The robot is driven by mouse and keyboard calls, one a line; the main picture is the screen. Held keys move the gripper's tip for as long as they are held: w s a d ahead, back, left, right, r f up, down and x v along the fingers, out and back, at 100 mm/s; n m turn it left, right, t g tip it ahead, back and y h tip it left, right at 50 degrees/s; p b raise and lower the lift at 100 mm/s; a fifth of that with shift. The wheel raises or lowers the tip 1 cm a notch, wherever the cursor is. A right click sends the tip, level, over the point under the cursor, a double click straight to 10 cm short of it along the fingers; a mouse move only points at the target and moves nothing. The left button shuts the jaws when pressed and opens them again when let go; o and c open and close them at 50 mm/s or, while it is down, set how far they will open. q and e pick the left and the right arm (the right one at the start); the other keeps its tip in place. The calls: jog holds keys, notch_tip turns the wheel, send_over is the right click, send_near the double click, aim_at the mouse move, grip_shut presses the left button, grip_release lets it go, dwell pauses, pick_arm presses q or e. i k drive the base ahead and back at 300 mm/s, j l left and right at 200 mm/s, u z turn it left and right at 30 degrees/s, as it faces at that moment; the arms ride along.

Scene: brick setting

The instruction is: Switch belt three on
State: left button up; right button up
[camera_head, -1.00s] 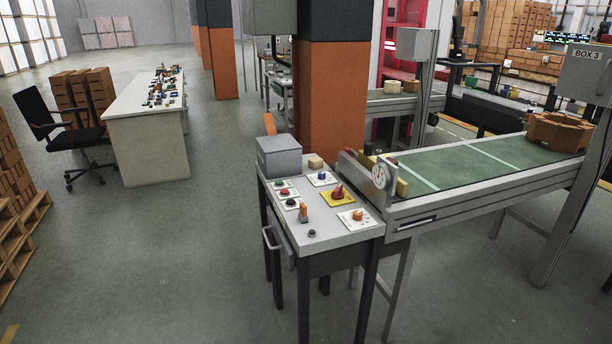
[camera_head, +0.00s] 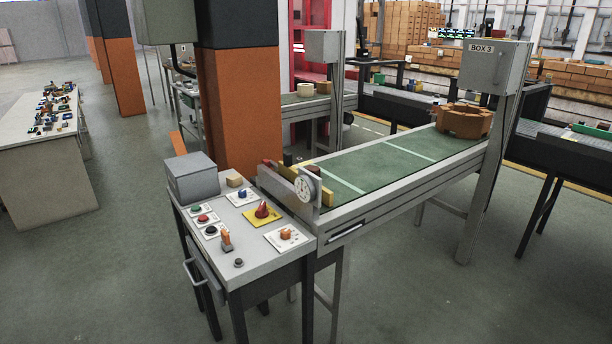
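A control table (camera_head: 262,256) stands in the lower middle of the head view. On its top are a green button (camera_head: 196,208), a red button (camera_head: 203,218), a black button (camera_head: 211,231), a blue knob (camera_head: 242,194), a red knob on a yellow plate (camera_head: 262,210), an orange switch (camera_head: 286,234), an orange lever (camera_head: 226,240) and a small dark knob (camera_head: 239,262). A green belt (camera_head: 390,164) runs from the table to the back right, with a brown cog-shaped part (camera_head: 464,120) at its far end. A grey box labelled BOX 3 (camera_head: 494,67) hangs above it. Neither gripper is in view.
A round dial (camera_head: 306,186) sits at the belt's near end. An orange and black pillar (camera_head: 240,110) rises behind the control table. A workbench (camera_head: 48,180) with small parts stands at the left. The floor (camera_head: 110,280) at front left is clear.

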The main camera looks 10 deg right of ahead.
aim_at(261, 212)
jog(key=i+j+u, duration=0.15)
jog(key=i, duration=0.65)
jog(key=i+j+u, duration=0.2)
jog(key=i, duration=0.65)
